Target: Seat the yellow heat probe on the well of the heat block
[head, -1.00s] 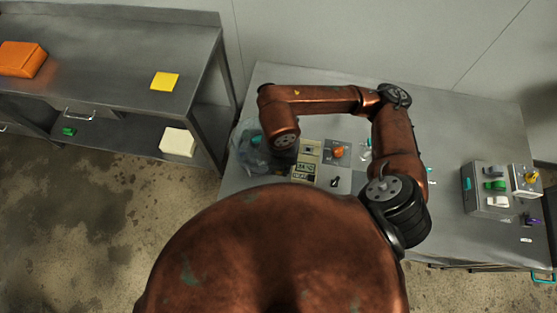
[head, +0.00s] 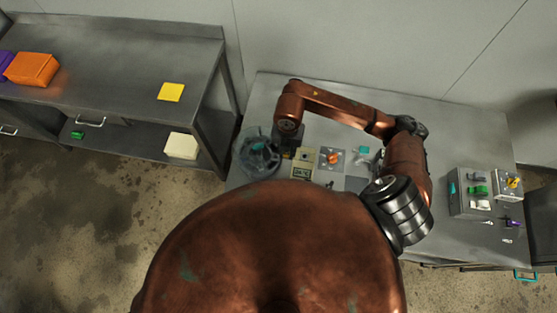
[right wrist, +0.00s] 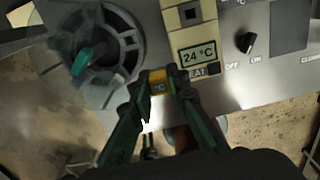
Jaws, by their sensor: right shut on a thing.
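My right gripper (right wrist: 158,90) is shut on the yellow heat probe (right wrist: 157,77), which shows as a small yellow-orange piece between the two dark green fingertips. The heat block (right wrist: 190,38) is a beige unit with a 24 °C display and a dark square well (right wrist: 190,13) on its face. The probe is apart from the well, near the display's lower left corner. In the head view the heat block (head: 302,161) lies just right of my right gripper (head: 288,144), whose fingers are mostly hidden there. My left gripper is not in view.
A round grey lid or wheel (right wrist: 112,45) with a teal part is left of the block. A black OFF/ON knob (right wrist: 246,42) is to its right. In the head view an orange knob (head: 333,159) and a grey box with coloured parts (head: 470,193) stand farther right.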

